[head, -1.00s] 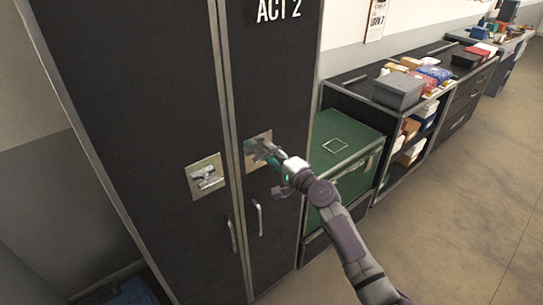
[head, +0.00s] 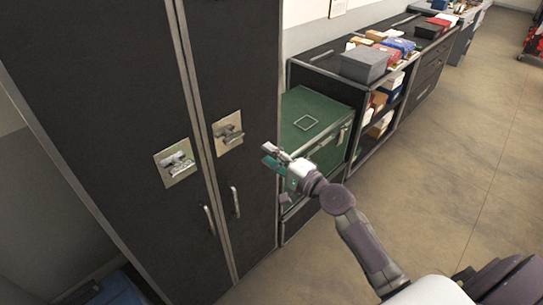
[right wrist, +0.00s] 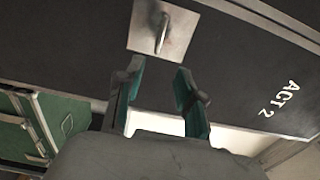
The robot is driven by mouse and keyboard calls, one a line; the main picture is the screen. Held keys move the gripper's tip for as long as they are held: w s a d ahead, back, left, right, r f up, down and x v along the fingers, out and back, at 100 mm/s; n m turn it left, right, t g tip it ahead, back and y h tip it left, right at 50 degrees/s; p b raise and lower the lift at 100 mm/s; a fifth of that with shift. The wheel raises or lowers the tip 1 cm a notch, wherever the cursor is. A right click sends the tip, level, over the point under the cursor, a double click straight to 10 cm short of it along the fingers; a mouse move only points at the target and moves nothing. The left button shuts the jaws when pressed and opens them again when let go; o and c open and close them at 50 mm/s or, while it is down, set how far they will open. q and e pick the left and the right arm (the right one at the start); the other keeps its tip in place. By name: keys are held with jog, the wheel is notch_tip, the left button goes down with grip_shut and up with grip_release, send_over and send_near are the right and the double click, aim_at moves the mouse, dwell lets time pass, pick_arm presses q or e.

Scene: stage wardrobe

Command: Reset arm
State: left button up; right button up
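My right gripper (head: 276,160) is in front of the dark wardrobe, to the right of its right latch plate, and apart from it. In the right wrist view the right gripper (right wrist: 158,95) has its two teal-padded fingers spread with nothing between them. The right latch plate (head: 228,132) shows a metal handle; in the right wrist view a latch plate (right wrist: 163,32) lies just beyond the fingertips. My right arm reaches in from the lower right. My left gripper is in neither view.
The tall dark wardrobe (head: 95,90) has shut doors, a left latch plate (head: 175,162) and two pull handles. A green case (head: 308,128) stands right of it. A dark shelf unit with a grey box (head: 364,64) runs beyond. Floor at right is clear.

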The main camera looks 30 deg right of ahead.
dwell(0.4)
jog(key=s+d+f+n+g+h+b, duration=0.1)
jog(key=s+f+n+g+h, duration=0.2)
jog(key=f, duration=2)
jog(key=s+f+n+g+h, duration=0.1)
jog(key=s+f+n+g, duration=0.15)
jog(key=s+f, duration=0.45)
jog(key=s+f+n+g, duration=0.1)
jog(key=s+f+g, duration=0.25)
jog(key=f, duration=0.65)
jog(key=s+a+f+n+g, duration=0.1)
jog(key=s+f, duration=0.5)
jog(key=s, duration=0.6)
jog(key=s+a+f+n+g+h+b, duration=0.1)
jog(key=s+f+n+g, duration=0.2)
jog(key=s, duration=0.9)
jog(key=s+a+f+n+g+h+b, duration=0.1)
jog(key=s+f+n+g, duration=0.2)
jog(key=s+f+n, duration=0.3)
jog(key=s+f, duration=0.5)
jog(key=s, duration=0.1)
jog(key=shift+s, duration=0.15)
jog(key=shift+a, duration=0.1)
